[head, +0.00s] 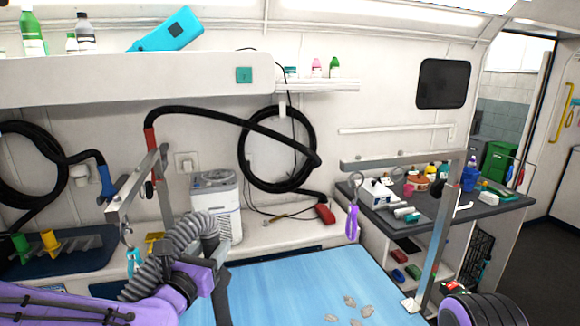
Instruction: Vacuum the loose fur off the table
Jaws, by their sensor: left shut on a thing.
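The table (270,282) has a light blue top at the bottom centre. Several small grey-beige tufts of loose fur (350,301) lie on it, right of its middle. My left gripper (218,283) is at the table's left side, shut on a dark grey vacuum nozzle (223,308). A grey ribbed hose (190,232) arches up beside the gripper. The nozzle's lower end is cut off by the frame, so I cannot tell whether it touches the table. The nozzle is well left of the fur. My right gripper is out of view.
A grooming post (435,245) rises at the table's right, with a purple loop (352,222) hanging from its arm. Another post (163,190) stands at the left. A cluttered side table (470,212) is on the right. A white appliance (218,200) stands behind. The table's middle is clear.

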